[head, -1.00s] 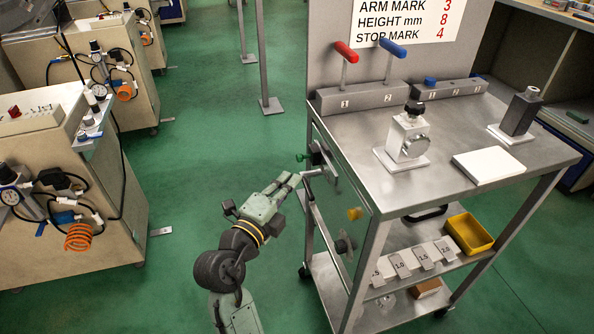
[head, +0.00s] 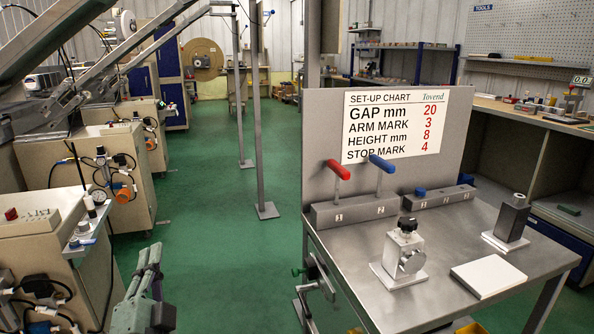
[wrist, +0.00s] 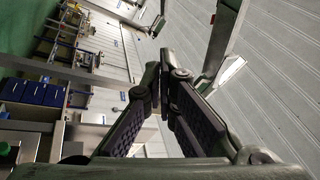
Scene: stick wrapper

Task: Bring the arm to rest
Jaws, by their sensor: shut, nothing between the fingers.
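My gripper (head: 150,262) is at the lower left of the head view, over the green floor and left of the steel cart, touching nothing. Its fingers point up and away. In the wrist view its two fingers (wrist: 160,90) come together at their tips with nothing between them. Most of my arm is below the head view's lower edge.
The steel cart (head: 395,310) bears a set-up chart (head: 402,122), red (head: 339,170) and blue (head: 382,164) levers, a small clamp block (head: 404,256) and a white plate (head: 488,276). Beige machine cabinets (head: 50,235) stand left. Green floor (head: 215,240) is free between.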

